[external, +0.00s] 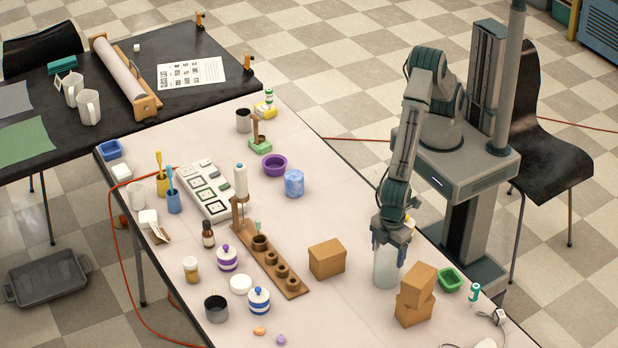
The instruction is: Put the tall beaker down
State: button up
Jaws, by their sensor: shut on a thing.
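The tall beaker (385,268) is a pale, translucent cylinder near the right edge of the light table (345,228). It stands upright. My gripper (388,238) points down from above and is shut on the beaker's upper part, hiding its rim. The beaker's base appears at or just above the table top; I cannot tell whether it touches.
A cardboard box (327,259) stands to the left of the beaker, and two stacked boxes (416,294) stand close at its lower right. A wooden rack (270,258) is farther left. Bare table lies between the blue cup (294,183) and my gripper.

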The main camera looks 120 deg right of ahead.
jog(key=shift+f, duration=0.2)
jog(key=o, duration=1.3)
jog(key=shift+r, duration=0.1)
notch_tip(320, 180, up, 12)
jog(key=b, duration=0.1)
jog(key=shift+r, duration=0.2)
